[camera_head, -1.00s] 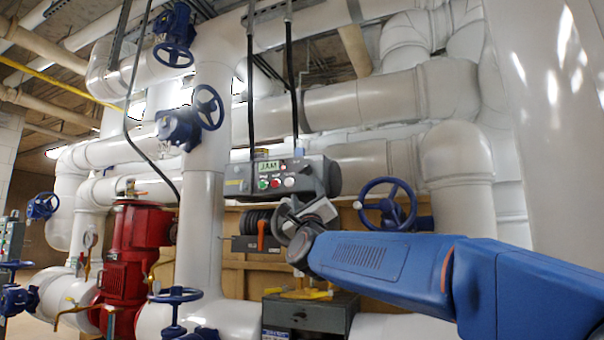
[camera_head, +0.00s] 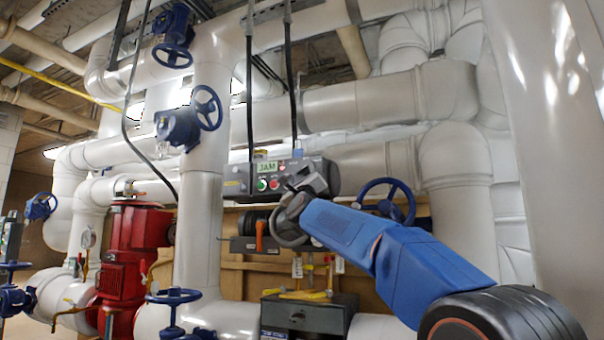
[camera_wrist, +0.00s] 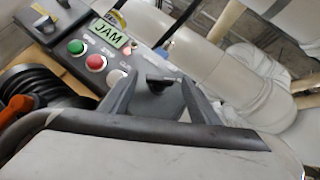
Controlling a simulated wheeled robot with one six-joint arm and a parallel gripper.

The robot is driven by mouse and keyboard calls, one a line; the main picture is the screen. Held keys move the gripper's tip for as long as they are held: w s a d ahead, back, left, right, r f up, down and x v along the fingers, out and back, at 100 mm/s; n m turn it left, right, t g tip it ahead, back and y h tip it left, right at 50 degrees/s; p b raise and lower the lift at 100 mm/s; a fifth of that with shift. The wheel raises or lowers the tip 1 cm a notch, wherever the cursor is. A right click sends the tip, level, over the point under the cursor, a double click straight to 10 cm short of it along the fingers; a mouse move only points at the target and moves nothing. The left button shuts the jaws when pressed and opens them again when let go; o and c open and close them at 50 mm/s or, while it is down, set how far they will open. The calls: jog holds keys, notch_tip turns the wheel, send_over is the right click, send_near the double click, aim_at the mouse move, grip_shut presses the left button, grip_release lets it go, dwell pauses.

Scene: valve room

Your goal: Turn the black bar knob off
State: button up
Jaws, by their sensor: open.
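The black bar knob (camera_wrist: 158,84) is on the grey control box, in line with the buttons in the wrist view. Its bar lies roughly crosswise between the two fingers. My gripper (camera_wrist: 158,90) is open, with one finger on each side of the knob. I cannot tell whether either finger touches it. In the head view my gripper (camera_head: 312,174) is in front of the right part of the control box (camera_head: 235,179) and hides the knob.
The box carries a green button (camera_wrist: 76,47), a red button (camera_wrist: 96,62), a pale button and a JAM display (camera_wrist: 109,33). An orange lever (camera_head: 259,236) hangs below the box. A blue handwheel (camera_head: 389,190) is right of it, close behind my arm.

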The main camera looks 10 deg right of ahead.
jog(key=shift+w+d+r, duration=0.1)
jog(key=shift+w+r, duration=0.25)
jog(key=shift+w, duration=0.1)
jog(key=shift+c, duration=0.7)
jog(key=c, duration=0.9)
jog(key=shift+s+d+r+n+y, duration=0.15)
jog(key=shift+n+y, duration=0.75)
jog(key=shift+n, duration=0.1)
jog(key=shift+n+g+y, duration=1)
jog(key=shift+n+y, duration=0.7)
jog(key=shift+n, duration=0.6)
jog(key=o, duration=1)
jog(key=shift+o, duration=0.2)
